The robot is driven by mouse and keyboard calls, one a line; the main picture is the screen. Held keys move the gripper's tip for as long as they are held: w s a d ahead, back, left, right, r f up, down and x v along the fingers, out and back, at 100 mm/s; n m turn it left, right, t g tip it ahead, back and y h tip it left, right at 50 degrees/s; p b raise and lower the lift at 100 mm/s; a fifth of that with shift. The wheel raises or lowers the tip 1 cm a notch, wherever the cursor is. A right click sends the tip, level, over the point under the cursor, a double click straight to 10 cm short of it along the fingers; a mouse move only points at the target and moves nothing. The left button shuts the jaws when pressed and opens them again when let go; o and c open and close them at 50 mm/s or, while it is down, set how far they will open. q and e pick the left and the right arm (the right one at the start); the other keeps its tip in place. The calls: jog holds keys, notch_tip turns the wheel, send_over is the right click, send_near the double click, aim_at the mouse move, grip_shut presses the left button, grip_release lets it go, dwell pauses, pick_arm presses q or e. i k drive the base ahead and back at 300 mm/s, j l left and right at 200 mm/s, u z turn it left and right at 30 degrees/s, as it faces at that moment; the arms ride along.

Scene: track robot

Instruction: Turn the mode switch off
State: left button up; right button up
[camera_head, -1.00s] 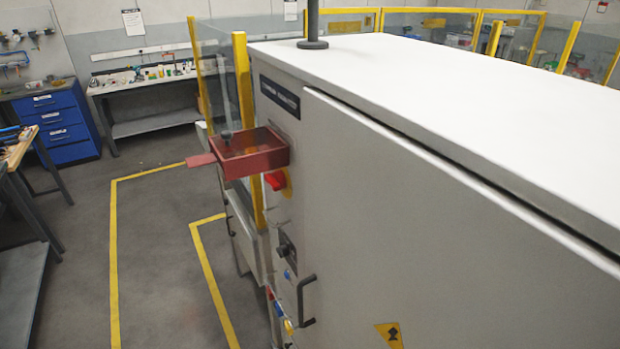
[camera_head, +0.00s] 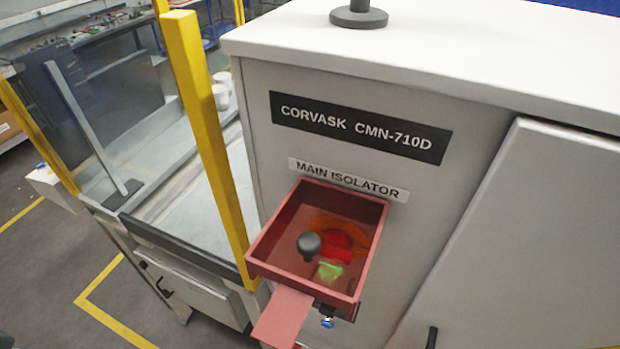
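The mode switch cannot be made out in this view. The grey control cabinet (camera_head: 270,185) fills the right half, with a black plate (camera_head: 360,126) reading CORVASK CMN-710D. Below it, a white label (camera_head: 348,180) reads MAIN ISOLATOR. Under that label a dark red box-like guard (camera_head: 375,250) juts from the cabinet face, with a dark round knob (camera_head: 308,244) and a flat red tab (camera_head: 284,318) at its lower edge. A red part and a green patch (camera_head: 330,271) show within the guard. A small blue control (camera_head: 327,322) peeks out below, mostly hidden. Neither gripper is in view.
A yellow post (camera_head: 207,140) stands close to the cabinet's left edge, beside clear panels and a bench-like surface. A dark handle (camera_head: 431,338) shows at the bottom right. Open grey floor with yellow lines (camera_head: 105,300) lies at the lower left.

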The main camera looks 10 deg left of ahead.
aim_at(328, 311)
jog(key=j+z, duration=0.3)
jog(key=j, duration=0.4)
jog(key=k+j+z, duration=0.1)
jog(key=j+z, duration=0.25)
jog(key=j, duration=0.35)
